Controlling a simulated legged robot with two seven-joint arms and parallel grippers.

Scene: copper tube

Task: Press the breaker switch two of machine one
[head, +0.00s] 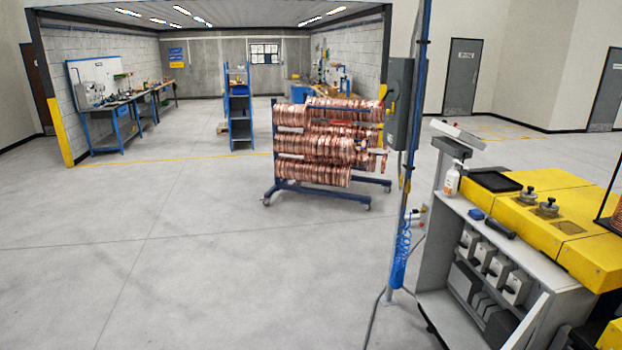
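A yellow and grey machine (560,213) stands at the right edge, partly cut off by the frame. On its side facing me, an open bay (540,262) holds several light grey boxes (498,272) in a row, with darker grey blocks (466,282) below them. I cannot tell which part is breaker switch two, nor read any machine number. A grey box (398,103) is fixed high on a post to the left of the machine. Neither of my grippers is in view.
A wheeled rack of copper coils (315,150) stands mid-view. A post with a blue coiled hose (400,258) and a floor cable stands between rack and machine. A white bottle (453,180) sits on the machine. Workbenches (125,105) are far left. The floor at left is clear.

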